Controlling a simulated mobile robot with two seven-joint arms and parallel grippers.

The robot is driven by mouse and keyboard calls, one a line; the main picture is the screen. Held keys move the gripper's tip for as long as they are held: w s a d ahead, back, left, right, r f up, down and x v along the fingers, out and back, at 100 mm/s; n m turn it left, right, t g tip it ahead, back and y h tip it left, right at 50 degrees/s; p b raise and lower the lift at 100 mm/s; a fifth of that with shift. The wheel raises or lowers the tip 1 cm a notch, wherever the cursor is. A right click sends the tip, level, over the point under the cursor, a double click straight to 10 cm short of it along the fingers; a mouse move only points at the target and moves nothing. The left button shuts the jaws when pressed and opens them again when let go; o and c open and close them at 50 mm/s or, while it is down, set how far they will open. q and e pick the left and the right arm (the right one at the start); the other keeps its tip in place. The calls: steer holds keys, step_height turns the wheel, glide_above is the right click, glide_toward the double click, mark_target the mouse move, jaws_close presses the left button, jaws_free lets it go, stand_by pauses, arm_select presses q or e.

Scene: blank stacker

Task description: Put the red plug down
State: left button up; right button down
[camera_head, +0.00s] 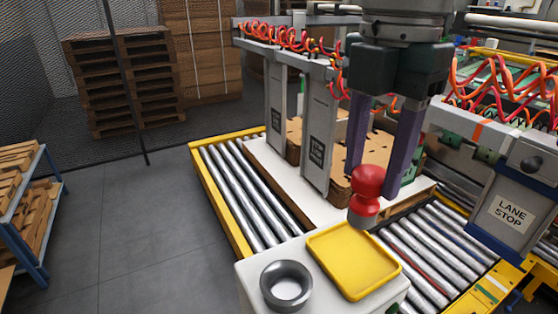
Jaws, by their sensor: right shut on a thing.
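The red plug (366,196) has a rounded knob on top and a wider lower body. It is upright between the fingertips of my right gripper (375,184), which comes down from the top and is shut on it. The plug shows just over the back edge of a shallow yellow tray (356,264); I cannot tell whether it touches anything below. A dark grey ring (286,284) sits left of the tray on the same white stand (252,272). My left gripper is not in view.
A roller conveyor (240,194) with yellow rails runs behind the stand, with stacked brown blanks (372,158) between grey posts. A "LANE STOP" panel (511,214) is at the right. A blue shelf (30,220) is at the left. Floor between is clear.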

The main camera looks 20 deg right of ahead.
mark_target(362, 213)
steer(key=shift+f+p, duration=0.45)
steer(key=shift+f, duration=2.95)
steer(key=shift+c, duration=1.7)
jaws_free()
steer(key=shift+f, duration=0.15)
step_height(362, 213, up, 11)
steer(key=b, duration=0.3)
steer(key=shift+w, duration=0.1)
steer(key=shift+r, duration=0.7)
